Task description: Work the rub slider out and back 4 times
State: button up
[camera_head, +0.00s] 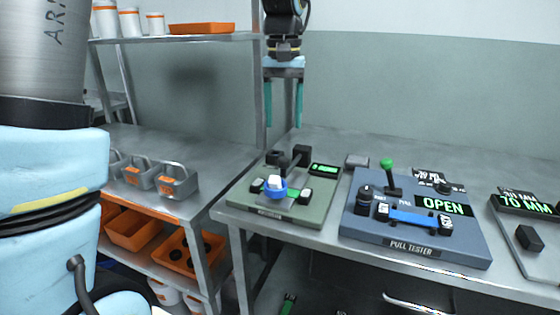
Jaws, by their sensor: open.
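The rub slider appears to be the dark arm (290,165) on the green device (245,203) at the near left of the right-hand bench. A blue round part (267,194) with a white piece (275,182) sits at its front end. A black block (302,153) stands at its back. The small label on the device's front is too blurred to read surely. My gripper (284,120) hangs above and behind the device, pointing down. Its two teal fingers are apart, with nothing between them, and it does not touch the slider.
A blue pull tester (400,243) with a green-knobbed lever and a display reading OPEN stands right of the green device. Another device (525,208) reads 70 MM. Metal bins (178,182) sit on the left bench. A shelf post (258,80) rises beside my gripper.

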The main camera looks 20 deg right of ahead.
aim_at(283, 159)
notch_tip(283, 159, down, 9)
jog(key=shift+f+p, duration=0.2)
jog(key=shift+p, duration=0.3)
grip_shut()
dwell(0.4)
dwell(0.9)
